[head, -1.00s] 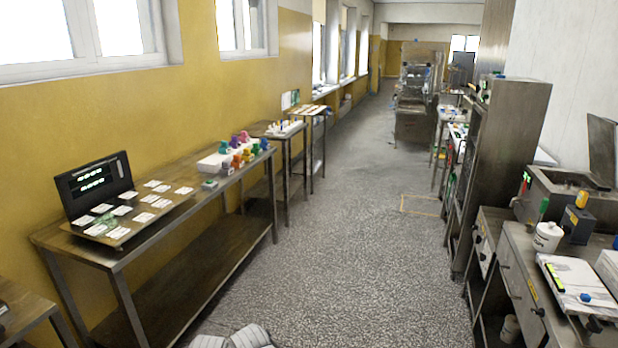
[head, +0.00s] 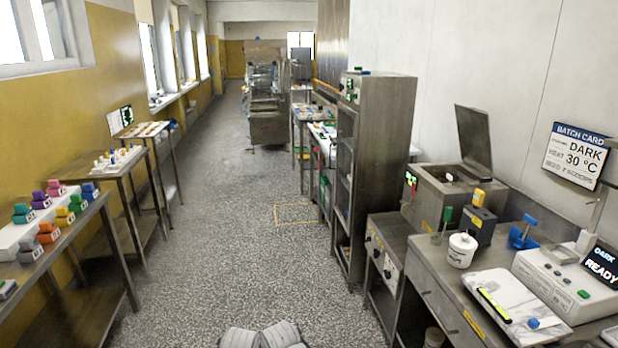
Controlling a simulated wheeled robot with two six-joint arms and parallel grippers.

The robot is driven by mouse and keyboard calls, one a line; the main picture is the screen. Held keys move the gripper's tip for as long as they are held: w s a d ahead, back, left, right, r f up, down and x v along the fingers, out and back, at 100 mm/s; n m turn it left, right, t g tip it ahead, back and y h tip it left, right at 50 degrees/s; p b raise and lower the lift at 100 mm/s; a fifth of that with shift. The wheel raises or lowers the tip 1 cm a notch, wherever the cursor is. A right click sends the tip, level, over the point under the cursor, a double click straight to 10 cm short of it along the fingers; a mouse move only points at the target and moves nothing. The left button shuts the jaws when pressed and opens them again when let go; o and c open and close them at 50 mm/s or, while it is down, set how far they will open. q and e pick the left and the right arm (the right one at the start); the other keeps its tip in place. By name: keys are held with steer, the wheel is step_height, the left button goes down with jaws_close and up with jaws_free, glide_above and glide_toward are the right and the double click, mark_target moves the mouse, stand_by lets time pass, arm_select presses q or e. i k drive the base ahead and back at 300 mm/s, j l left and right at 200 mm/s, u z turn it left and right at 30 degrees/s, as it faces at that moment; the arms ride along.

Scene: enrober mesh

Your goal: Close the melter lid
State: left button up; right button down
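The melter (head: 452,192) is a stainless steel box at the right, standing behind the near right bench. Its flat grey lid (head: 474,138) stands open, raised nearly upright along the back right edge. The top opening of the melter shows, with something pale at its rim. A small green and red lit panel (head: 410,182) is on its left side. Neither of my grippers can be made out in the head view.
The right bench (head: 440,275) carries a white tub (head: 461,250), a dark box with a yellow top (head: 480,226), a marble slab (head: 515,308) and a white machine reading READY (head: 567,283). A tall steel cabinet (head: 374,170) stands beyond the melter. The central floor aisle (head: 235,235) is clear.

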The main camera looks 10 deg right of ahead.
mark_target(473, 125)
steer(key=i+z, duration=0.2)
steer(key=i, duration=0.75)
steer(key=i+j+z, duration=0.15)
steer(key=i, duration=0.75)
